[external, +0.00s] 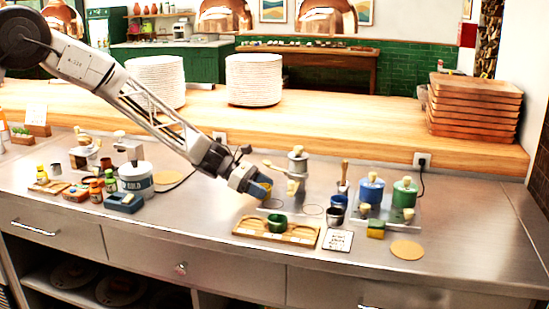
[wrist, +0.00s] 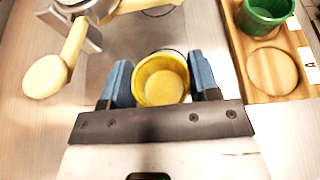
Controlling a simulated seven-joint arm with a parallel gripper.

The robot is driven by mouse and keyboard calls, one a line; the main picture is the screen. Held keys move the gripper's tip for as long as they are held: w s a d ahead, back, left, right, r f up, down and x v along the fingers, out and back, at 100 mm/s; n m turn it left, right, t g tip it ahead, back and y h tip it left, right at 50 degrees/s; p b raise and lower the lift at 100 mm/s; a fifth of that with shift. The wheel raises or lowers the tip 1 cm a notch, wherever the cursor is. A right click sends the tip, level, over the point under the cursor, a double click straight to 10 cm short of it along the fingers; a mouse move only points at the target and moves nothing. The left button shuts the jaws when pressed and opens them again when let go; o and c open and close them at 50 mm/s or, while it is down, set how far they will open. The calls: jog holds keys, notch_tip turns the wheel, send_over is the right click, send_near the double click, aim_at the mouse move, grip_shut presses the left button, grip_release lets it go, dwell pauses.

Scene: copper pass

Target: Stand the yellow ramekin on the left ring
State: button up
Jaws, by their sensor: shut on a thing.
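The yellow ramekin (wrist: 160,82) is between the blue fingers of my gripper (wrist: 161,84), which is shut on it. In the external view the ramekin (external: 266,187) shows partly behind the fingers of my gripper (external: 257,190). It is upright and looks held just above the counter.
A wooden board (wrist: 242,60) with round wells holds a green ramekin (wrist: 264,14), close to the gripper. A grinder (external: 298,165) with a cream-handled tool stands behind.

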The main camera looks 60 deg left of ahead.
aim_at(270, 191)
jog(key=x, duration=0.3)
jog(key=shift+w+d, duration=0.1)
jog(key=shift+w, duration=0.05)
jog(key=shift+f, duration=0.2)
jog(key=shift+f, duration=0.1)
jog(key=o, duration=0.9)
jog(key=shift+r, duration=0.2)
jog(key=shift+s+a+r, duration=0.25)
jog(key=shift+s+a, duration=0.2)
jog(key=v, duration=1)
jog(key=shift+s+a+r, duration=0.1)
jog(key=shift+s+a, duration=0.05)
